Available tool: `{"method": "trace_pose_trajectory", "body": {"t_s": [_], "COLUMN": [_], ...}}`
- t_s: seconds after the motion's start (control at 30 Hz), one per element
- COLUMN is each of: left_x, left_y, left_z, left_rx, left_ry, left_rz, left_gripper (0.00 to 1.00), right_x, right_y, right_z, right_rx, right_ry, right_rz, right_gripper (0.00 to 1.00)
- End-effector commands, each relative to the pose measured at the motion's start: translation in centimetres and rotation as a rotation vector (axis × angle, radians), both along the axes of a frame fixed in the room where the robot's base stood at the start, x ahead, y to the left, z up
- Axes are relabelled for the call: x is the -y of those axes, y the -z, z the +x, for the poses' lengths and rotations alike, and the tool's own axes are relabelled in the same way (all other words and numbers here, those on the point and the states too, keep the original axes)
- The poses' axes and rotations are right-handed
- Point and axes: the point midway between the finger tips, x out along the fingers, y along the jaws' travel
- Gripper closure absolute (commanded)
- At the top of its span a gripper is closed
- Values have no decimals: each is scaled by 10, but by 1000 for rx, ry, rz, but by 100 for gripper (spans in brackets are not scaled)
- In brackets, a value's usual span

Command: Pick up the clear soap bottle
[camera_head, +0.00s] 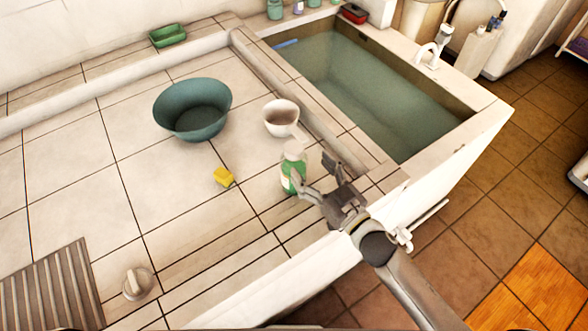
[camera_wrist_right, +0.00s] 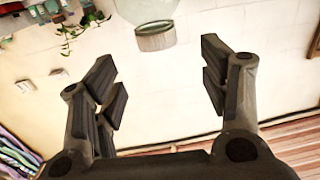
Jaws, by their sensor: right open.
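A small bottle (camera_head: 291,172) with a pale top and a green lower part stands upright on the tiled counter, left of the basin. My right gripper (camera_head: 316,174) is just right of it in the head view, with the fingers spread and empty. One fingertip overlaps the bottle's right edge in the picture; I cannot tell if they touch. In the wrist view the gripper (camera_wrist_right: 160,78) is open with only background between its fingers. A clear, rounded thing with a grey-brown band (camera_wrist_right: 155,36) is cut off at the top there; I cannot tell what it is. My left gripper is not in view.
A white cup (camera_head: 281,118) stands behind the bottle, a yellow sponge (camera_head: 224,177) to its left, and a teal bowl (camera_head: 193,110) farther back. The water-filled basin (camera_head: 375,95) lies to the right. Several small bottles (camera_head: 275,9) stand on the back ledge.

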Motion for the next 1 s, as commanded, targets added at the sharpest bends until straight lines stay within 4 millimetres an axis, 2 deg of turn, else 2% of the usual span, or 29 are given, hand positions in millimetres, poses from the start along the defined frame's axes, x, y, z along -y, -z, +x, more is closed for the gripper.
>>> {"method": "trace_pose_trajectory", "body": {"t_s": [0.1,0.37,0.7,1.0], "left_x": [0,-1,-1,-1], "left_y": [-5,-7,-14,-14], "left_z": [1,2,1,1], "left_rx": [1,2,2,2], "left_ry": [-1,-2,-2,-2], "left_rz": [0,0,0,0], "left_gripper": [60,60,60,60], "right_x": [-11,-21,-42,-45], "right_y": [-2,0,4,5], "right_z": [17,33,68,72], "right_rx": [2,1,0,-1], "right_ry": [2,3,4,3], "right_rz": [0,-1,0,-1], "right_gripper": [32,32,32,32]}}
